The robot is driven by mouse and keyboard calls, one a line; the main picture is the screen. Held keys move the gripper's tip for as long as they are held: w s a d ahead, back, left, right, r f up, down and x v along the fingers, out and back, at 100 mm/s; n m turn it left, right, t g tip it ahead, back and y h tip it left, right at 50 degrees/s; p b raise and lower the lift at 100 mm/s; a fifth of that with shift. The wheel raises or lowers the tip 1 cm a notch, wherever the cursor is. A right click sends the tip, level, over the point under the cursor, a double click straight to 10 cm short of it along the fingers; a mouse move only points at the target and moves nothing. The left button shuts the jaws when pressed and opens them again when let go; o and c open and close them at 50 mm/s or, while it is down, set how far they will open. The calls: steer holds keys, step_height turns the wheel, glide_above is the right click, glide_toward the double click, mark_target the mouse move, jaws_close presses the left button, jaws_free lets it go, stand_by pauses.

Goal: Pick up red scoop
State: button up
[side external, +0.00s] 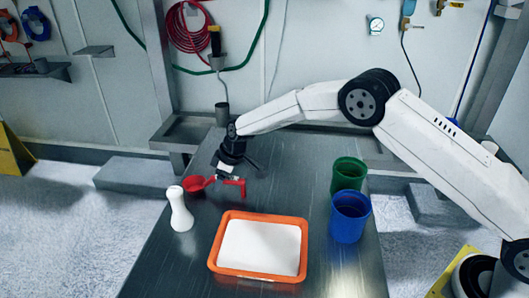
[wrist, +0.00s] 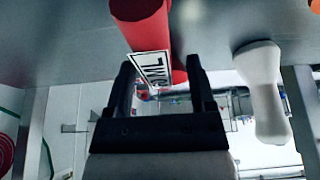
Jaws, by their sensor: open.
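The red scoop (side external: 194,185) is on the steel table at the back left, its bowl toward the left and its red handle under my gripper (side external: 229,174). In the wrist view the red scoop (wrist: 142,20) shows at the top, with a red part running down toward the fingers. My gripper (wrist: 160,62) is open, its two dark fingers on either side of that red part. A white label with dark lettering shows between the fingers. I cannot tell whether the fingers touch the scoop.
A white bottle-shaped object (side external: 181,210) stands left of the scoop; it also shows in the wrist view (wrist: 262,90). An orange tray (side external: 225,268) of white powder lies in front. A green cup (side external: 348,174) and a blue cup (side external: 350,218) stand at right.

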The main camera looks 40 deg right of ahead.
mark_target(216, 176)
jaws_close()
steer(key=shift+r, duration=0.15)
stand_by(0.4)
steer(key=shift+r, duration=1.45)
steer(key=s+d+r, duration=0.3)
steer(key=s+r, duration=0.6)
steer(key=s, duration=0.4)
steer(key=shift+s+r, duration=0.35)
steer(key=shift+r, duration=0.05)
steer(key=shift+d, duration=0.1)
